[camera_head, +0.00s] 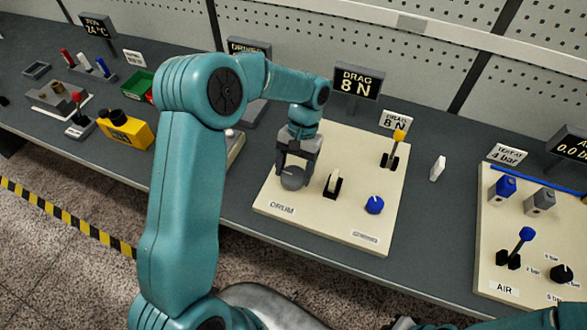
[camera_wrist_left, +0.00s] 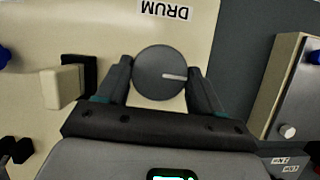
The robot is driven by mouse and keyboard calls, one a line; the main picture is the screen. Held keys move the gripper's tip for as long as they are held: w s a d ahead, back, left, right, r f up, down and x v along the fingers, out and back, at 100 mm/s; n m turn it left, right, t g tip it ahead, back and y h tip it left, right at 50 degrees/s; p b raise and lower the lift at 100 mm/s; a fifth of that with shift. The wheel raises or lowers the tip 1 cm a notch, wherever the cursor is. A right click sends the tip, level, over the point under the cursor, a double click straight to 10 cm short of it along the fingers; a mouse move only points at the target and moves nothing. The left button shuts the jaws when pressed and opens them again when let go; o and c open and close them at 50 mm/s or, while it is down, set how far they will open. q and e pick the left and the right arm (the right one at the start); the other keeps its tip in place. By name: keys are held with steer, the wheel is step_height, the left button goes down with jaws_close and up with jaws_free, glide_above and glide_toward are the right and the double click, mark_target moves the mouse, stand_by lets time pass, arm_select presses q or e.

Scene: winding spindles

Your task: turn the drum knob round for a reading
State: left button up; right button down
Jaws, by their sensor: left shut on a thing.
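The drum knob (camera_head: 292,178) is a round dark grey knob on a cream panel (camera_head: 340,237) marked DRUM. My left gripper (camera_head: 294,172) reaches down over it, with its fingers shut on the knob's sides. In the left wrist view the knob (camera_wrist_left: 160,73) sits between the two fingers of the left gripper (camera_wrist_left: 162,85), and its pale pointer line points right. A display (camera_head: 358,82) behind the panel reads DRAG 8 N, and a white card (camera_head: 395,121) also reads 8 N. My right gripper cannot be made out in the head view.
On the same panel are a white rocker switch (camera_head: 333,184), a blue knob (camera_head: 374,205) and a yellow-tipped lever (camera_head: 398,141). The AIR panel (camera_head: 500,270) stands at the right. A yellow box (camera_head: 125,130) lies on the bench at left.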

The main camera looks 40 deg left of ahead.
arm_select(q)
steer(key=m+y, duration=0.2)
steer(key=m, duration=0.3)
steer(key=shift+d+m+b, duration=0.15)
steer(key=shift+m+b, duration=0.15)
steer(key=shift+b, duration=0.1)
steer(key=m+y, duration=0.1)
steer(key=m, duration=0.1)
steer(key=m+t+y+b, duration=0.1)
steer(key=m, duration=0.2)
steer(key=shift+d+m, duration=0.1)
steer(key=shift+m, duration=0.2)
steer(key=m+t, duration=0.1)
steer(key=m, duration=0.1)
steer(key=m+t+y+b, duration=0.1)
steer(key=m, duration=0.2)
steer(key=shift+s+d, duration=0.1)
steer(key=shift+s, duration=0.1)
steer(key=m+t, duration=0.2)
steer(key=m, duration=0.3)
steer(key=shift+s+b, duration=0.1)
steer(key=shift+b, duration=0.2)
steer(key=shift+m, duration=0.3)
steer(key=o, duration=1)
steer(key=shift+o, duration=0.2)
steer(key=v, duration=1.6)
steer(key=shift+s+d, duration=0.2)
steer(key=shift+d, duration=0.05)
steer(key=shift+r, duration=0.1)
